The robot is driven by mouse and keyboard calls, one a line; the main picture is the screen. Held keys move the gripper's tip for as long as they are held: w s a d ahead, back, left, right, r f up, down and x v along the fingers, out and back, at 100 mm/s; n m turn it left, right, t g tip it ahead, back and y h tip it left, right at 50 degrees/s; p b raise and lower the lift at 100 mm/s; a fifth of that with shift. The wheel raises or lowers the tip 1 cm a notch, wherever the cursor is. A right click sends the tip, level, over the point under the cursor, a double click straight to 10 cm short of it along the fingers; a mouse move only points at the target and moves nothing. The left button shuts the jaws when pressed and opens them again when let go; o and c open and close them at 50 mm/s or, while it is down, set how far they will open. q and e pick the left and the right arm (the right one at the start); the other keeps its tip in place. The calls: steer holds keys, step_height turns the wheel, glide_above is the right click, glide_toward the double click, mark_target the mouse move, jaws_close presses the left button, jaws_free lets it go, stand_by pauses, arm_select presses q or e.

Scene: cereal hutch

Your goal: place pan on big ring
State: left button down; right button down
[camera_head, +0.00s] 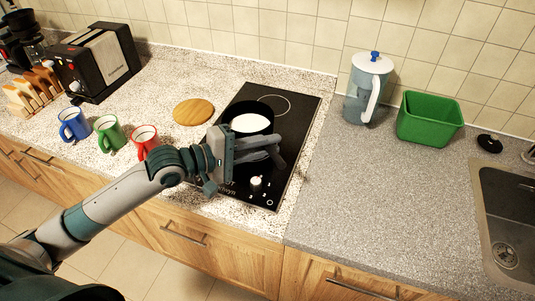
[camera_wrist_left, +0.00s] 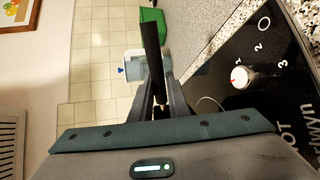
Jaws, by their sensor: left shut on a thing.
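The pan (camera_head: 251,121), dark outside with a white inside, is over the black hob (camera_head: 303,120). I cannot tell whether it touches the glass. My left gripper (camera_head: 265,144) is in front of the pan and hides its near side. In the left wrist view the left gripper (camera_wrist_left: 161,98) is shut on the pan's black handle (camera_wrist_left: 151,45), which sticks out past the fingers. A ring outline (camera_head: 275,98) shows on the back of the hob, behind the pan. The front of the hob is partly hidden by my arm and gripper.
A white knob (camera_head: 256,182) stands on the hob's front, close to my gripper. A wooden disc (camera_head: 193,111) and red (camera_head: 144,141), green (camera_head: 108,132) and blue mugs (camera_head: 72,124) are to the left. A jug (camera_head: 360,95) and green bin (camera_head: 428,121) stand right; the counter before them is clear.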

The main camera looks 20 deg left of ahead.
arm_select(q)
steer(key=shift+w+a+f, duration=0.15)
steer(key=shift+w+f, duration=0.05)
steer(key=shift+w, duration=0.25)
steer(key=shift+w+a+f, duration=0.1)
steer(key=shift+w+f, duration=0.1)
steer(key=shift+w, duration=0.2)
steer(key=shift+f, duration=0.35)
step_height(320, 180, down, 3)
steer(key=shift+r+p, duration=0.15)
steer(key=shift+p, duration=0.2)
steer(key=shift+f, duration=0.45)
steer(key=c, duration=1.7)
jaws_free()
steer(key=shift+f, duration=0.1)
steer(key=shift+s, duration=0.1)
